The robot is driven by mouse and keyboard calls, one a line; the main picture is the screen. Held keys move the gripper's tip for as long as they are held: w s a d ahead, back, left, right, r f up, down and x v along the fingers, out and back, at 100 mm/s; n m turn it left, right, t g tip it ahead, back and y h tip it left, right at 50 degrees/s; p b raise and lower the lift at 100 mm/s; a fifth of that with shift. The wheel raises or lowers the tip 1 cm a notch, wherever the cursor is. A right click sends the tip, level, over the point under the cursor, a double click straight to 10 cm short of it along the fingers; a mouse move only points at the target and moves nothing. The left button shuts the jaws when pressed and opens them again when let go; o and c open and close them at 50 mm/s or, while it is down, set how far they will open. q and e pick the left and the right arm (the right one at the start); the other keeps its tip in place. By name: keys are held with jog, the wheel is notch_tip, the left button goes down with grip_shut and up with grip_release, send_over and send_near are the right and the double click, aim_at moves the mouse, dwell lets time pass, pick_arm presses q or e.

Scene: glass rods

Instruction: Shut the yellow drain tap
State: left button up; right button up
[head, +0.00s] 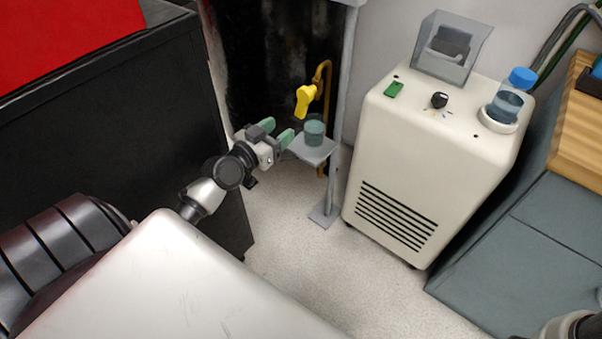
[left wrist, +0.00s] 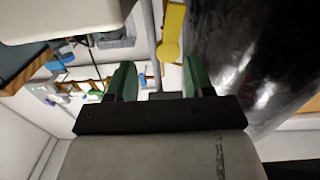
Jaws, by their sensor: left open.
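The yellow drain tap (head: 304,99) sits on a brass pipe (head: 327,75) in front of a dark, glossy drum (head: 268,62). In the left wrist view the yellow tap (left wrist: 173,30) shows at the top, just right of centre, beside the shiny dark drum (left wrist: 240,50). My left gripper (head: 277,131) has green fingertips and is open and empty. In the head view it is below and left of the tap, apart from it. In the left wrist view my left gripper (left wrist: 158,80) shows its two fingers spread, with the tap beyond them.
A greenish glass cup (head: 315,132) stands on a small grey stand (head: 318,153) below the tap, close to my left fingertips. A cream machine (head: 430,150) with a blue-capped bottle (head: 510,95) stands right. A black cabinet (head: 120,120) is left. Pale floor lies between.

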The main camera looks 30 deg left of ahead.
pick_arm(q)
jog(key=s+d+f+m+g+h, duration=0.1)
jog(key=s+d+f+g, duration=0.3)
jog(key=d, duration=0.3)
jog(key=s+d+f+m+g+h, duration=0.1)
jog(key=s+d+f+g, duration=0.3)
jog(key=s+d+f, duration=0.1)
jog(key=shift+s+d+f+m+p, duration=0.4)
jog(key=shift+s+d, duration=0.35)
jog(key=shift+d, duration=0.25)
jog(key=shift+c, duration=0.4)
